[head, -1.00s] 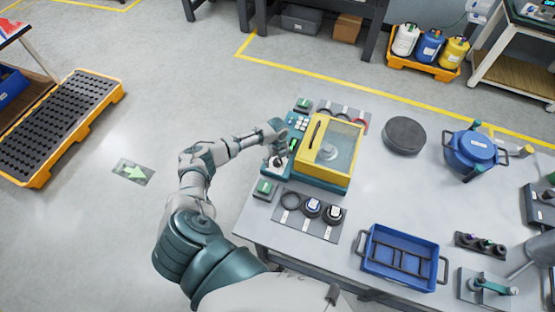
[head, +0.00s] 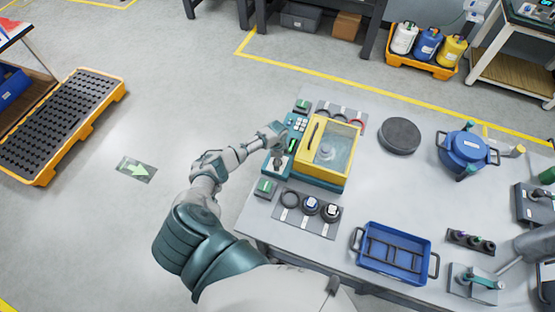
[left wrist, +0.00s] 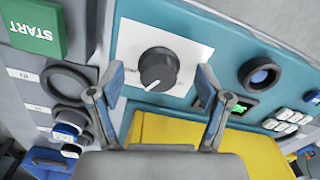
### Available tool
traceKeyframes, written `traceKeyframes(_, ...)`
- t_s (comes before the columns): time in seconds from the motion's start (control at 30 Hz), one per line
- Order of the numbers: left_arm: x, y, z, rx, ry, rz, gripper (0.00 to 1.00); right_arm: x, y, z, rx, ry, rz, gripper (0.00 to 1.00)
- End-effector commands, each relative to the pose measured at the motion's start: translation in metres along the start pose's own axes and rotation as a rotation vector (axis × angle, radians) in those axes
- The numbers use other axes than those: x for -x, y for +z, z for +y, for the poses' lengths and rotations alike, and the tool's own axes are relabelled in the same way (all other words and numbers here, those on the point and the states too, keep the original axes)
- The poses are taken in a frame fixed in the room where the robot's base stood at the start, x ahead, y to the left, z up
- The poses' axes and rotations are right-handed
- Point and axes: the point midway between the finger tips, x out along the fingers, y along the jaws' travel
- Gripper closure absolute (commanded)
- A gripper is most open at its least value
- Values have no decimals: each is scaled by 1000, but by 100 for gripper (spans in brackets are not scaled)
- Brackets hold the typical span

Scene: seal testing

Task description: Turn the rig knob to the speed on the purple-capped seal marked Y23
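The rig (head: 327,150) is a teal unit with a yellow windowed lid on the table. Its dark round knob (left wrist: 158,68) sits on a white plate; its white pointer line aims down-left in the left wrist view. My left gripper (left wrist: 155,92) is open, its two blue-padded fingers apart on either side of the knob, with no visible contact. In the head view this gripper (head: 272,134) is over the rig's control panel. Seals lie on a grey board (head: 318,229), one with a blue top (head: 312,204). I cannot make out a purple-capped Y23 seal; the labels are too small.
A START button (left wrist: 35,28) is beside the knob plate. On the table are a blue tray (head: 434,247), a dark round disc (head: 399,136), a blue lidded pot (head: 468,148) and a small rack of capped pieces (head: 470,241). Open tabletop lies between them.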

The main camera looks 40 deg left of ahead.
Motion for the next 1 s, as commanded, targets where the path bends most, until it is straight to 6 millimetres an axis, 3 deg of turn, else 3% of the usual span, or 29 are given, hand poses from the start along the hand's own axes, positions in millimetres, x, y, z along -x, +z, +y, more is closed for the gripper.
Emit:
traceKeyframes(0.03, 0, 0, 0, -1, 0, 0, 44, 0, 0, 0, 0, 0, 0, 60)
traceKeyframes(0.2, 0, 0, 0, -1, -1, 0, 87, 0, 0, 0, 0, 0, 0, 60)
traceKeyframes(0.23, 0, 0, 0, -2, -1, 0, 91, 0, 0, 0, 0, 0, 0, 60)
traceKeyframes(0.43, 0, 0, -1, -62, -2, 0, 92, -3, 1, 0, 0, 0, -1, 60)
traceKeyframes(0.73, -1, 0, -2, -518, -4, -1, 92, -19, 3, -1, 0, 0, -2, 60)
traceKeyframes(0.77, 0, 0, -1, -512, -3, 0, 53, -17, 2, 0, 0, 0, -1, 60)
traceKeyframes(0.8, 1, 0, -1, -510, -3, 0, 44, -17, 2, 0, 0, 0, -2, 60)
traceKeyframes(0.93, 1, 0, -1, -508, -2, 0, 12, -16, 2, 0, -1, 0, -2, 60)
traceKeyframes(1.0, 1, 0, -1, -507, -2, 0, 12, -16, 2, 0, -1, 0, -1, 60)
